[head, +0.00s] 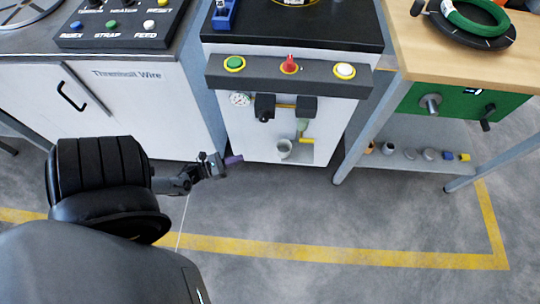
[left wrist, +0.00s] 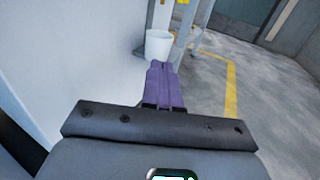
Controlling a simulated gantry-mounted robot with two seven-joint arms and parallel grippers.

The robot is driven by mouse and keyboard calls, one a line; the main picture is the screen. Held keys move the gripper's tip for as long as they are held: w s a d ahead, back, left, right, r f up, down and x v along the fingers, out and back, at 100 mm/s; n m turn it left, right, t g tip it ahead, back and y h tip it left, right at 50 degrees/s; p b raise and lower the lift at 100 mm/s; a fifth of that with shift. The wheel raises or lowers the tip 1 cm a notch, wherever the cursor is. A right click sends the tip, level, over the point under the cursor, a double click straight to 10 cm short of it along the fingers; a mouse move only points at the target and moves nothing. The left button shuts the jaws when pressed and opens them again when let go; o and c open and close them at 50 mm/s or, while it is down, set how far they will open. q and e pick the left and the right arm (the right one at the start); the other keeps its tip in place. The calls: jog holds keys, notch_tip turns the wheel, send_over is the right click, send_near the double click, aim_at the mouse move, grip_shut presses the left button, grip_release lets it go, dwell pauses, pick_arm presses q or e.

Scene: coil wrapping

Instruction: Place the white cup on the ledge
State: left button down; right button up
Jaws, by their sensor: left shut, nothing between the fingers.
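The white cup (head: 284,148) is upright at the lower front of the white machine, below a small tap and beside a yellow pipe. Whether it rests on a support cannot be told. It also shows in the left wrist view (left wrist: 158,44), just beyond the fingertips. My left gripper (head: 238,160) has purple fingers, which are shut and empty. It is left of the cup and apart from it in the head view. In the left wrist view the closed fingers (left wrist: 161,68) point towards the cup. Which surface is the ledge cannot be told for certain. My right gripper is not in view.
A dark bar (head: 320,80) with buttons juts from the machine above the cup. To the right, a wooden bench (head: 440,50) has a low shelf (head: 400,159) with several small items. The grey floor in front is clear, marked by a yellow line (head: 330,254).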

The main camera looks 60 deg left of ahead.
pick_arm(q)
jog(key=w+d+f+b, duration=0.1)
jog(key=w+b, duration=0.4)
jog(key=w, duration=0.9)
jog(key=shift+d, duration=0.15)
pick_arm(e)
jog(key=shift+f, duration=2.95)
pick_arm(q)
jog(key=shift+w, duration=0.1)
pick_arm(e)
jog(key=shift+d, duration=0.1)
